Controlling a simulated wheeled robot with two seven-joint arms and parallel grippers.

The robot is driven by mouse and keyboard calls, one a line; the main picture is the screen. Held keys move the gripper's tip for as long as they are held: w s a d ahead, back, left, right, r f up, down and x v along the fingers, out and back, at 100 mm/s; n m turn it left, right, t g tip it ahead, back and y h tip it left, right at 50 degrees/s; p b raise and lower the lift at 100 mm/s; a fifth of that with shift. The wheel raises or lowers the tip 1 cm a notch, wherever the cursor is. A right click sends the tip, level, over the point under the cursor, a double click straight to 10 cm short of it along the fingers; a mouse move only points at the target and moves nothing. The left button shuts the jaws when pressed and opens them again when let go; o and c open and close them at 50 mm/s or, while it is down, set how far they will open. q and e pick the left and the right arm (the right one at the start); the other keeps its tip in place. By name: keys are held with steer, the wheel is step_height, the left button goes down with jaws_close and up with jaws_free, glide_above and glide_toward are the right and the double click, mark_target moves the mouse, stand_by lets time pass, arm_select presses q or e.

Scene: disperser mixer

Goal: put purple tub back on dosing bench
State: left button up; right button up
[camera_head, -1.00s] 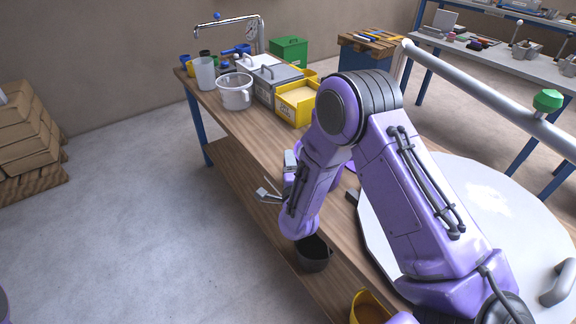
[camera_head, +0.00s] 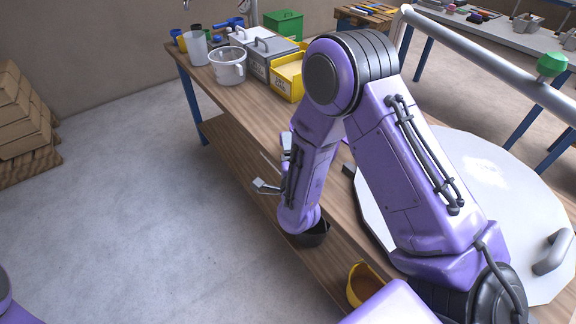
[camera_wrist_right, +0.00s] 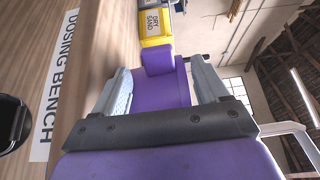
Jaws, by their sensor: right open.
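The purple tub (camera_wrist_right: 163,93) shows in the right wrist view, between the two grey fingers of my right gripper (camera_wrist_right: 160,75). The fingers are apart, one on each side of the tub, and I cannot tell whether they touch it. In the head view my right arm hides most of the tub. The dosing bench (camera_head: 240,118) is the long wooden table, with its white name label (camera_wrist_right: 58,85) at the left in the wrist view. The tub appears close to the bench top; contact with it is not clear. My left gripper is not in view.
On the bench stand a yellow dry sand box (camera_head: 287,82), a grey lidded box (camera_head: 262,66), a clear pot (camera_head: 227,70) and a green box (camera_head: 284,25). A black pot (camera_head: 313,236) and a yellow scoop-like container (camera_head: 362,284) are nearer. A big white round lid (camera_head: 490,200) is right.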

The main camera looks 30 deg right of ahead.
steer(key=b+v, duration=0.1)
steer(key=v, duration=0.6)
steer(key=s+d+f+n+g+y, duration=0.15)
steer(key=s+f+n+g, duration=0.35)
steer(key=f, duration=0.5)
steer(key=s+f+n+g+y, duration=0.25)
steer(key=s+f+n, duration=0.4)
steer(key=f, duration=0.45)
steer(key=s+d+f+n+g, duration=0.1)
steer(key=s+f+n+g, duration=0.3)
steer(key=s, duration=0.7)
steer(key=shift+s+d+f+g, duration=0.2)
steer(key=shift+d+f+g, duration=0.15)
steer(key=shift+f+g, duration=0.25)
